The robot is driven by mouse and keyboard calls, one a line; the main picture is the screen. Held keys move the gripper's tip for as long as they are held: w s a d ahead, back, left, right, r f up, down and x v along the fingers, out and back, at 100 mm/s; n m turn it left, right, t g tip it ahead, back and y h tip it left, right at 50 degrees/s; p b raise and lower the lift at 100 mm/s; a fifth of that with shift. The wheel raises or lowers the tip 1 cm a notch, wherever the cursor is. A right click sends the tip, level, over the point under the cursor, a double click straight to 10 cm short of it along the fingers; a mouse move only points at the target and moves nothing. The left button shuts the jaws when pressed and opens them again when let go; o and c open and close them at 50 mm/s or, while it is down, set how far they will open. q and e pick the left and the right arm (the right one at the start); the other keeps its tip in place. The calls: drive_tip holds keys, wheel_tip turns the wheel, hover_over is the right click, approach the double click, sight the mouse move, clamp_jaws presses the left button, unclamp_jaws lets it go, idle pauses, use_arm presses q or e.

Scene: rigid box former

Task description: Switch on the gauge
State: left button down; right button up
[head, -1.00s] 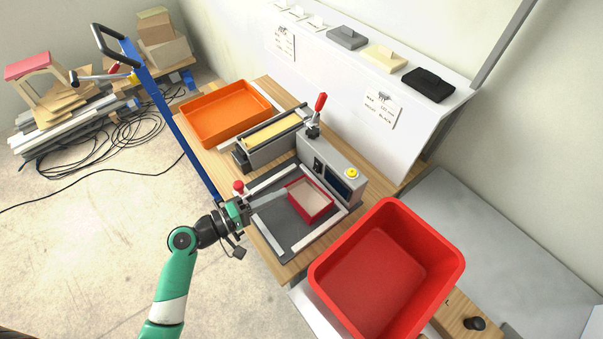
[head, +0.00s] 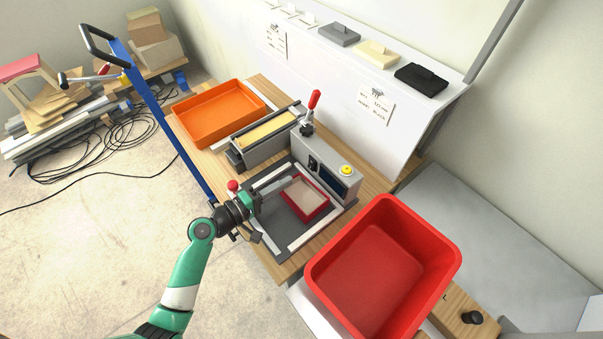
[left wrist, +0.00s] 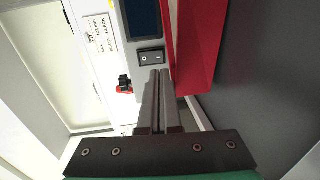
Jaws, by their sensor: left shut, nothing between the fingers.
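The gauge (head: 325,161) is a grey box on the bench with a dark screen (head: 333,179), a yellow button (head: 347,170) and a black rocker switch (head: 313,164). In the left wrist view the switch (left wrist: 151,58) has a circle mark at left and a bar mark at right, below the dark screen (left wrist: 143,18). My left gripper (head: 290,182) is shut and empty, pointing at the gauge's front. In the left wrist view its fingertips (left wrist: 159,72) are just below the switch; I cannot tell whether they touch it. The right gripper is not in view.
A red box (head: 322,210) with a pale inside sits on the dark plate (head: 282,230) close to my fingers. A red-handled clamp (head: 314,100) stands behind the gauge. An orange tray (head: 207,141) is at back left, a large red bin (head: 317,272) at front right.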

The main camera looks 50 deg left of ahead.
sight(310, 168)
use_arm(q)
drive_tip(key=w, duration=0.4)
drive_tip(key=w+b, duration=0.1)
drive_tip(key=w, duration=0.1)
drive_tip(key=shift+w+d+f, duration=0.2)
drive_tip(key=shift+d+f, duration=0.15)
drive_tip(key=shift+f, duration=0.05)
drive_tip(key=shift+w+f+b, duration=0.1)
drive_tip(key=shift+f+b, duration=0.2)
drive_tip(key=shift+b, duration=0.45)
drive_tip(key=shift+r, duration=0.25)
drive_tip(key=shift+s+a+r, duration=0.1)
drive_tip(key=shift+s, duration=0.4)
drive_tip(key=s, duration=0.3)
drive_tip(key=s+p, duration=0.1)
drive_tip(key=s, duration=0.3)
drive_tip(key=s+a, duration=0.1)
drive_tip(key=s, duration=0.2)
drive_tip(key=shift+s+r+p, duration=0.25)
drive_tip(key=shift+r+p, duration=0.1)
drive_tip(key=shift+r, duration=0.05)
drive_tip(key=shift+d, duration=0.1)
